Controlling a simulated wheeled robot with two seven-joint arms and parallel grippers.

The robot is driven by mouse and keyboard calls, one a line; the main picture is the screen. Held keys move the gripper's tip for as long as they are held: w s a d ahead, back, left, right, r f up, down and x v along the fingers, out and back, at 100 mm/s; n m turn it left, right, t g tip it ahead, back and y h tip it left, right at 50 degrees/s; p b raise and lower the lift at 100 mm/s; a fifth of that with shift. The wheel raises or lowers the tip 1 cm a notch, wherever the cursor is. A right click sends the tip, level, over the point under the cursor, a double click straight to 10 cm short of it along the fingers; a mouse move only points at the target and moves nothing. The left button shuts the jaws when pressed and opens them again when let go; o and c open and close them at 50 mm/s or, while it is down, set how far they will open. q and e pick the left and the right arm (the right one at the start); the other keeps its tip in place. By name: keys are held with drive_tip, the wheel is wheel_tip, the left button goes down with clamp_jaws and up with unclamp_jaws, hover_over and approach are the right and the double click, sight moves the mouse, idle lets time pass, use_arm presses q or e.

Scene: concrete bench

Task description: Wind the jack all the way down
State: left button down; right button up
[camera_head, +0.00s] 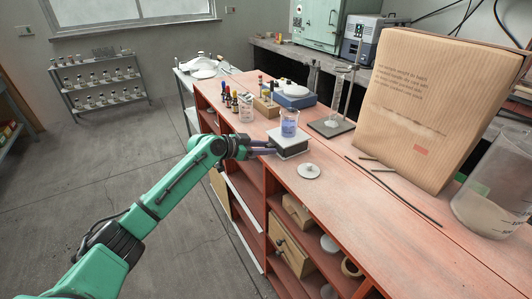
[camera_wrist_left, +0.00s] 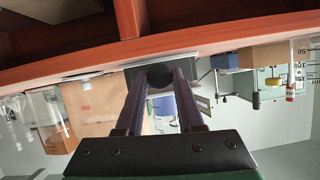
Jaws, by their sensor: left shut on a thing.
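The lab jack (camera_head: 290,143) stands on the red bench top near its front edge, with a pale top plate and a dark body. A glass beaker of blue liquid (camera_head: 289,124) stands upright on its plate. My left gripper (camera_head: 268,147) reaches in from the left at the jack's front side. In the left wrist view, which is upside down, its two dark fingers (camera_wrist_left: 160,85) are shut on the jack's round black knob (camera_wrist_left: 160,76). The jack's inner mechanism is hidden, so its exact height is hard to tell. My right gripper is not in view.
A stand with a cylinder (camera_head: 332,126), a big cardboard box (camera_head: 432,105) and dark rods (camera_head: 392,187) occupy the right.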

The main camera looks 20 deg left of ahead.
use_arm(q)
drive_tip(key=shift+a+f+n+g+h+b, duration=0.1)
drive_tip(key=shift+n+g+h+b, duration=0.6)
drive_tip(key=shift+n, duration=0.4)
drive_tip(key=c, duration=0.8)
unclamp_jaws()
drive_tip(key=shift+a, duration=0.1)
drive_tip(key=b+v, duration=0.2)
drive_tip(key=v, duration=1.2)
drive_tip(key=shift+s+a+b, duration=0.1)
drive_tip(key=shift+s+b, duration=0.15)
drive_tip(key=shift+b, duration=0.15)
